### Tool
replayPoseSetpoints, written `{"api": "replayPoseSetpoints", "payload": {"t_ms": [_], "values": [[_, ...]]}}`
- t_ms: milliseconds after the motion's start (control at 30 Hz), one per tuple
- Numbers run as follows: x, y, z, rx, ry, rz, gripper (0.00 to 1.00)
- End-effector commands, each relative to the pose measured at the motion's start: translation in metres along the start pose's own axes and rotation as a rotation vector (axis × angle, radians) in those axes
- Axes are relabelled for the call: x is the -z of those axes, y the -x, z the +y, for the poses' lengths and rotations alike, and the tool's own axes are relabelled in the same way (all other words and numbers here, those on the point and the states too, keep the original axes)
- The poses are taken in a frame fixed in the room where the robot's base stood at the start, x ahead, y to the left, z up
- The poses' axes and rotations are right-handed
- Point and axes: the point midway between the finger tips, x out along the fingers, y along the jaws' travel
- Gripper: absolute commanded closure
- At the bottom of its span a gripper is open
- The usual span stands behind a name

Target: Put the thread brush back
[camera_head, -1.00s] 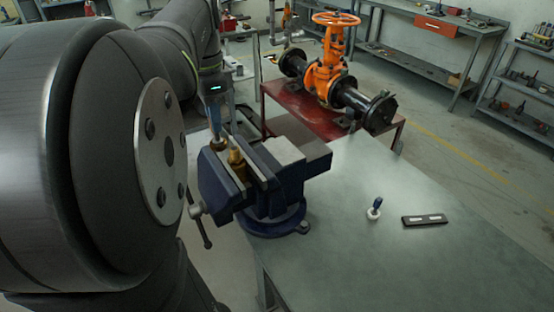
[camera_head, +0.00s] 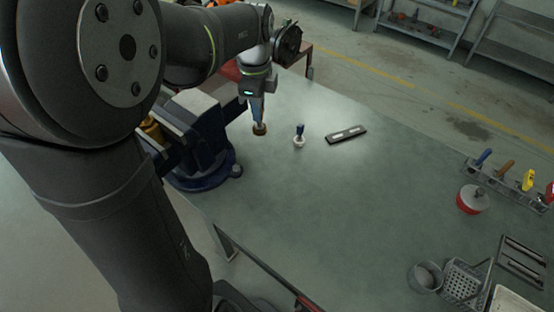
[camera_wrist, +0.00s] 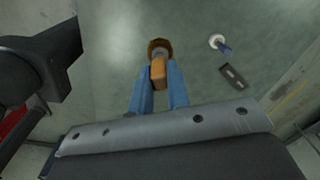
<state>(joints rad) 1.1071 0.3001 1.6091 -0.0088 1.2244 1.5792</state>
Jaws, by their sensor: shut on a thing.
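My gripper (camera_head: 257,110) points down over the workbench (camera_head: 330,195), just right of the blue vise. It is shut on the thread brush (camera_head: 260,129), which hangs below the fingers above the bench. In the wrist view, the two blue fingers of my gripper (camera_wrist: 159,78) pinch the tan wooden handle of the thread brush (camera_wrist: 158,73). Its round brown end points away from the camera. A rack (camera_head: 510,187) with blue, brown, yellow and red handled tools stands at the right of the bench. Whether it has a free slot is too small to tell.
The vise (camera_head: 195,140) stands left of my gripper with a brass part (camera_head: 151,128) in it. A small blue-handled tool with a white base (camera_head: 299,136) and a dark flat bar (camera_head: 346,135) lie nearby. A red tin (camera_head: 471,199), cup (camera_head: 425,277) and basket (camera_head: 466,283) are at right. Mid-bench is clear.

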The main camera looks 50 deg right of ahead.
Motion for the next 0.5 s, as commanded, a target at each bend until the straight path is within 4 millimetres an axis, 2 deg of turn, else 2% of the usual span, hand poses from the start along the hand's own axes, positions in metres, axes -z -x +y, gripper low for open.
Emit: {"api": "replayPoseSetpoints", "payload": {"t_ms": [33, 200, 333, 500], "values": [[0.022, -0.011, -0.001, -0.006, -0.067, 0.000, 1.00], [0.079, -0.040, 0.002, -0.009, -0.260, -0.001, 1.00], [0.111, -0.057, 0.007, -0.012, -0.369, -0.001, 1.00], [0.132, -0.068, 0.011, -0.011, -0.445, -0.002, 1.00]]}}
